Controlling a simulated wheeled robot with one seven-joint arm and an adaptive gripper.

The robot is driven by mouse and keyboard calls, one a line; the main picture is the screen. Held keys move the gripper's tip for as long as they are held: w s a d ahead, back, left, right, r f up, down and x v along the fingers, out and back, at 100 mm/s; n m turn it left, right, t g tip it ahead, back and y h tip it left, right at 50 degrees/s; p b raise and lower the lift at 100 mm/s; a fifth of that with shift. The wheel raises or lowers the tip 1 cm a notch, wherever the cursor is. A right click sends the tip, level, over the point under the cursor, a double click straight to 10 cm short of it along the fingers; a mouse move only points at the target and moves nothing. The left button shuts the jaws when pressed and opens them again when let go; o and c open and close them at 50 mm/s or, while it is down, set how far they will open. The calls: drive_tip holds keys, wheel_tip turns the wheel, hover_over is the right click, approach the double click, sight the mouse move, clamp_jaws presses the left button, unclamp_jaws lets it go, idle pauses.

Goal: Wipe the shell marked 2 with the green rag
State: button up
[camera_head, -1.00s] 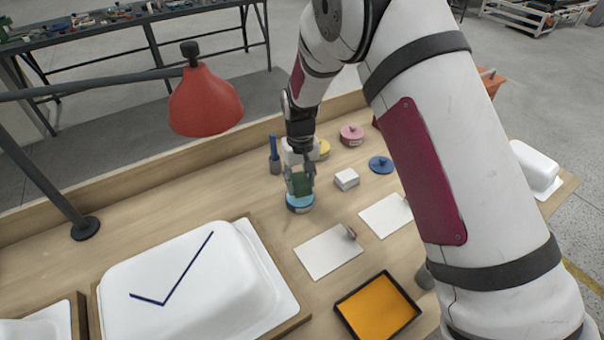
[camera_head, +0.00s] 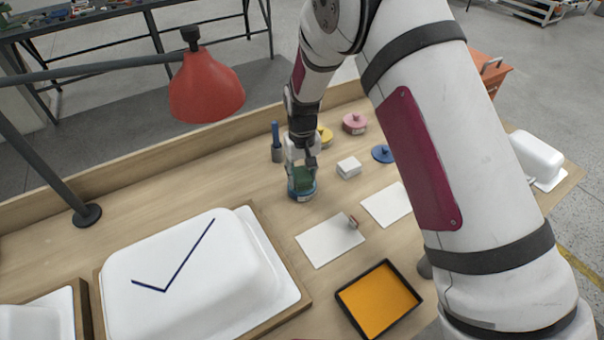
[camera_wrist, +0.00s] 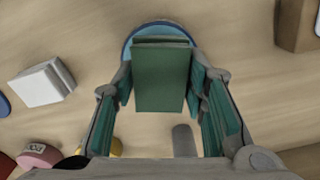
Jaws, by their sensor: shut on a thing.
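My gripper (camera_head: 302,170) is shut on the green rag (camera_wrist: 160,80), a folded dark green block between the fingers in the wrist view. The rag also shows in the head view (camera_head: 303,178), low at the round light-blue tin (camera_head: 301,197). The tin's rim (camera_wrist: 128,48) shows behind the rag in the wrist view; I cannot tell whether they touch. A large white shell (camera_head: 190,275) bears a dark check-like mark. Another white shell (camera_head: 30,322) is cut off at the lower left, and one (camera_head: 535,158) stands at the right. I can read no 2 on any.
A red lamp (camera_head: 205,88) overhangs the table's left. Two white cards (camera_head: 328,242), an orange tray (camera_head: 378,300) and a small white box (camera_head: 348,167) lie right of the tin. Pink (camera_head: 355,123), yellow and blue (camera_head: 383,153) tins stand behind. Bare wood lies left of the tin.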

sight(302, 173)
drive_tip(key=shift+f+b, duration=0.3)
drive_tip(key=shift+f, duration=0.3)
idle(1.6)
drive_tip(key=shift+r+p, duration=0.8)
drive_tip(key=shift+r, duration=2.75)
